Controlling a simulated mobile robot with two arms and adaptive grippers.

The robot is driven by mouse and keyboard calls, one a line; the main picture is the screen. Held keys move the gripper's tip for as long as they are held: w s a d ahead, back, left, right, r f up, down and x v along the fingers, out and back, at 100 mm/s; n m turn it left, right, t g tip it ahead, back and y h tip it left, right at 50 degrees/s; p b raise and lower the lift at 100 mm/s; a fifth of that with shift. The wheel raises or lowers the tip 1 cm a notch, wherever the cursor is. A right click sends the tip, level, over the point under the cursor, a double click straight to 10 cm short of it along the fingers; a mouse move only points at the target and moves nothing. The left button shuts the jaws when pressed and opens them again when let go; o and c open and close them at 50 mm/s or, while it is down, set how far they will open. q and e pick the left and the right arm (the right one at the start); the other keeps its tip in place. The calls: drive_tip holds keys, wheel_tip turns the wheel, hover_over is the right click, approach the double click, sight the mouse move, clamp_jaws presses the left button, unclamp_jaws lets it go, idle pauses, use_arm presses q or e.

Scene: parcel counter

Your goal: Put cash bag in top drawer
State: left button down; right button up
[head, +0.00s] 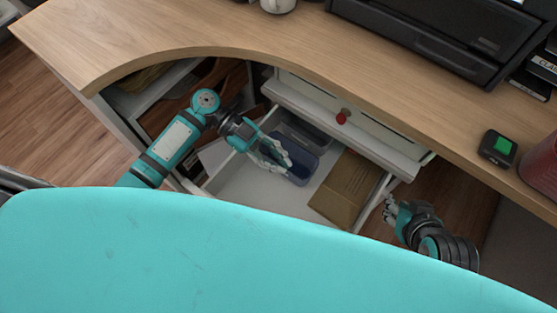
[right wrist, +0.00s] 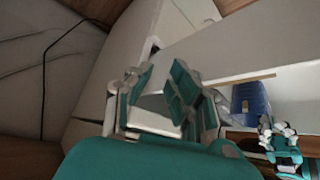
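A dark blue pouch, which I take as the cash bag (head: 303,168), lies in a pulled-out white drawer (head: 237,184) under the counter. It also shows in the right wrist view (right wrist: 251,103). My left gripper (head: 277,155) is at the bag's left side with its fingers apart; I cannot tell if they touch it. It also shows in the right wrist view (right wrist: 277,130). Above this drawer is a white drawer front with a red knob (head: 342,117), which looks like the top drawer and appears shut. My right gripper (head: 391,210) is open and empty, right of the pulled-out drawer.
A brown cardboard envelope (head: 345,188) lies right of the bag, and a grey tray (head: 305,133) lies behind it. The wooden counter (head: 230,25) overhangs the drawers. A small device with a green screen (head: 499,147) and a black machine (head: 430,35) stand on it.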

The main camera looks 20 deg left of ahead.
drive_tip(key=shift+w, duration=0.1)
use_arm(q)
drive_tip(key=c, duration=2)
unclamp_jaws()
drive_tip(key=shift+f, duration=0.1)
drive_tip(key=o, duration=0.5)
use_arm(e)
drive_tip(key=shift+w+a+r+t, duration=0.15)
drive_tip(key=shift+w+r+t, duration=0.05)
drive_tip(key=shift+w+t, duration=0.1)
